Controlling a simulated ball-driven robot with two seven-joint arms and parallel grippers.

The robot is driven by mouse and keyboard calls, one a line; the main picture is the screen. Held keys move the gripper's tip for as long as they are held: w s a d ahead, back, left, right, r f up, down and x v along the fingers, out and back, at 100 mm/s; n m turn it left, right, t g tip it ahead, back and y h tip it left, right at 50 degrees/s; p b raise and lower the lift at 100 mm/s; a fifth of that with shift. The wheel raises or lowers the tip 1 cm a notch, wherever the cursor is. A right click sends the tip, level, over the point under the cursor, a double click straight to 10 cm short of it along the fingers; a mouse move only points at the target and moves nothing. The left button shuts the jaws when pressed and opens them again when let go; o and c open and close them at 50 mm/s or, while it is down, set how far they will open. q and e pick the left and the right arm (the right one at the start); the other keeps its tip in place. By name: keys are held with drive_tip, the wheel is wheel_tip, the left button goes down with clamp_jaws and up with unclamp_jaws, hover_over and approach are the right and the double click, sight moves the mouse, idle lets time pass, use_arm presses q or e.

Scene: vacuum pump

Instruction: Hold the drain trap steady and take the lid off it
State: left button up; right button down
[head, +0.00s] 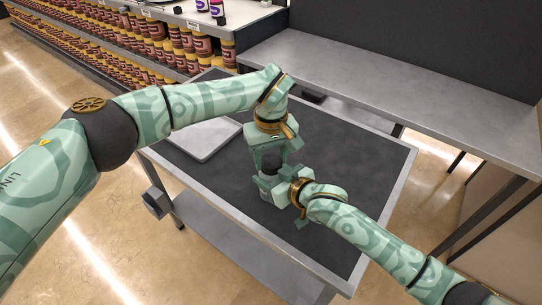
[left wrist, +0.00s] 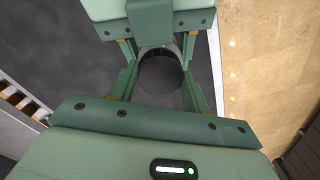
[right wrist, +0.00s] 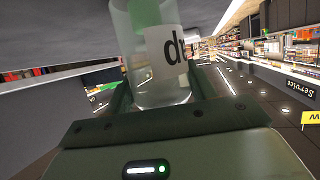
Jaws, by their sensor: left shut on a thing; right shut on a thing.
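The drain trap is a clear jar (right wrist: 150,85) with a white label showing a black "d", upright in the right wrist view. My right gripper (head: 281,190) is shut around its body from the side; in the head view the jar is mostly hidden by that gripper. The dark round lid (head: 271,159) shows above the jar and from above in the left wrist view (left wrist: 160,76). My left gripper (head: 271,151) points down from above, its fingers shut on the lid's two sides. I cannot tell whether the lid still touches the jar.
Both grippers are over a cart with a dark top (head: 330,165) and raised grey rim. A shallow grey tray (head: 205,138) lies at its left. A grey bench (head: 400,75) stands behind, and shelves of jars (head: 150,40) at back left. The cart's right side is clear.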

use_arm(q)
drive_tip(key=n, duration=1.1)
drive_tip(key=o, duration=1.1)
